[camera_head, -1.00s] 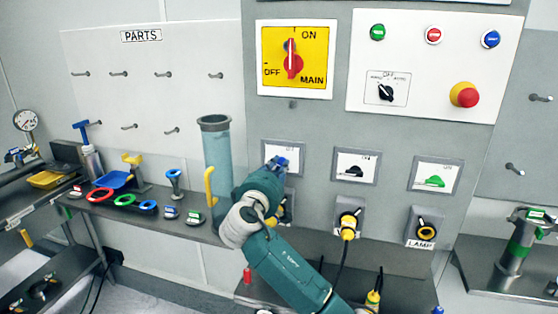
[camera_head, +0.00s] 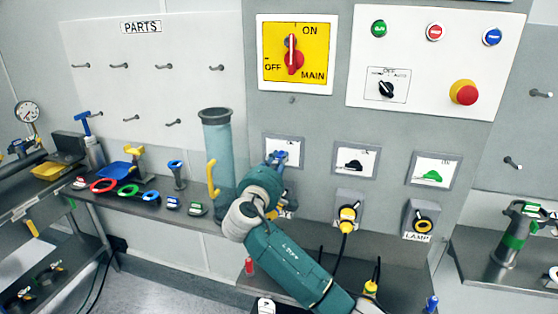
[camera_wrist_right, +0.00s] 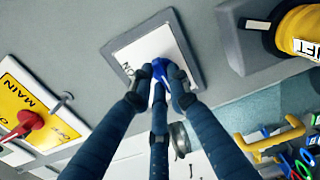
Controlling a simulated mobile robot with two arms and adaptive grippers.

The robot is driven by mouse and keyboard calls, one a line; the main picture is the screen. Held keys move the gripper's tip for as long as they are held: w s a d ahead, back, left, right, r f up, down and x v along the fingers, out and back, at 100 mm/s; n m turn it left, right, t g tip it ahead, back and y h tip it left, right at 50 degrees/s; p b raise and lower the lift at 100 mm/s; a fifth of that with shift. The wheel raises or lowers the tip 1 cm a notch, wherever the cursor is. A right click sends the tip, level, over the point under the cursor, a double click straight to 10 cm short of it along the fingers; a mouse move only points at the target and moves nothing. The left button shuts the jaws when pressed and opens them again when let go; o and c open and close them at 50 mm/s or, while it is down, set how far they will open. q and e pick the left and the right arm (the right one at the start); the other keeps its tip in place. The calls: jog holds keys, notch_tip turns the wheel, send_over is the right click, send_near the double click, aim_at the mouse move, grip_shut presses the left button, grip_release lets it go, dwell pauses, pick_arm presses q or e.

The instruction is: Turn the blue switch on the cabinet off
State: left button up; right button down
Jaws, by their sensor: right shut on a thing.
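The blue switch (camera_wrist_right: 160,67) sits on a white plate in a grey frame (camera_head: 296,144) on the cabinet front, the leftmost of three such plates. My right gripper (camera_head: 279,160) is at this plate. In the right wrist view, the dark blue fingers of my right gripper (camera_wrist_right: 160,84) close around the blue knob. The fingers and wrist hide most of the knob and part of the plate lettering, so I cannot read its exact setting. My left gripper is not in view.
To the right are plates with a black switch (camera_head: 354,165) and a green switch (camera_head: 432,175). Yellow-ringed sockets sit below. A clear blue tube (camera_head: 218,155) stands close left of my wrist. The red main switch (camera_head: 292,58) and a red emergency button (camera_head: 464,93) are above.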

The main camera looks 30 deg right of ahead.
jog(key=c, duration=1.7)
grip_release()
jog(key=shift+o, duration=0.2)
jog(key=shift+a, duration=0.1)
jog(key=v, duration=1.2)
jog(key=shift+f, duration=0.1)
